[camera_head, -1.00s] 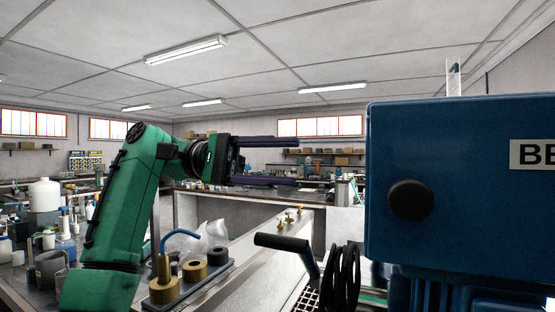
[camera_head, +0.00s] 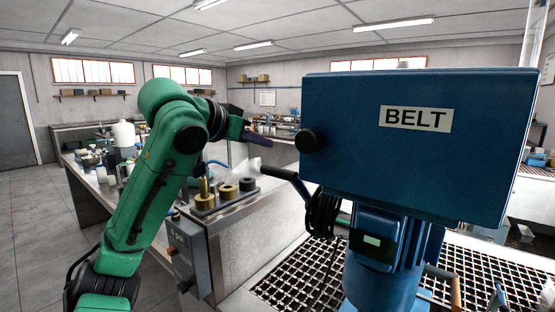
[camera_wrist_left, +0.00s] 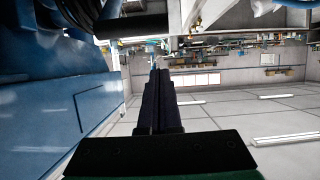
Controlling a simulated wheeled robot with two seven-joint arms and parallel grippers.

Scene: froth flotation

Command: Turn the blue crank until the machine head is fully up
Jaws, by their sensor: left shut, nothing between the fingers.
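The blue machine head (camera_head: 345,155) with a "BELT" label fills the right centre of the head view, on a blue column (camera_head: 385,265). A crank handle with a dark grip (camera_head: 279,173) sticks out to its left. Its arm (camera_head: 302,189) runs down beside black looped cables, and its far end is hidden. My left gripper (camera_head: 258,138) is shut and empty, above and left of the crank grip and apart from it. In the left wrist view the shut fingers (camera_wrist_left: 157,95) point away, with a dark bar, probably the crank grip (camera_wrist_left: 130,27), near the top.
Below the machine is a metal grating (camera_head: 295,275). A tray with brass and dark weights (camera_head: 228,192) stands on the bench left of the crank. A grey control box (camera_head: 188,258) hangs on the bench's front side. Open floor (camera_head: 35,230) lies at far left.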

